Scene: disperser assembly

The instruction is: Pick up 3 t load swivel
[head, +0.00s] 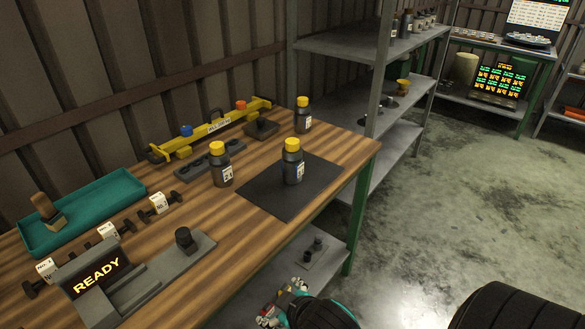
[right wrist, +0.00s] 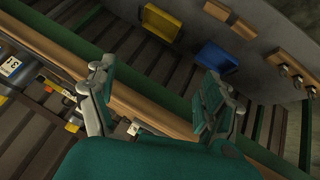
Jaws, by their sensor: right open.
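Three grey cylinders with yellow tops, which look like the load swivels, stand upright on the wooden bench. One swivel (head: 292,163) is on a dark mat, one swivel (head: 222,166) with a label like "2 t" is left of it, and one swivel (head: 303,115) is behind. I cannot read which is 3 t. My right gripper (head: 282,303) is low beyond the bench's front edge, apart from the swivels. In the right wrist view, my right gripper (right wrist: 158,75) is open and empty between its spread fingers. My left gripper is not in view.
The dark mat (head: 262,192) lies near the bench's right end. A yellow beam (head: 200,138), a teal tray (head: 80,228) and a READY display (head: 97,277) share the bench. Grey shelves (head: 345,45) stand behind its right end.

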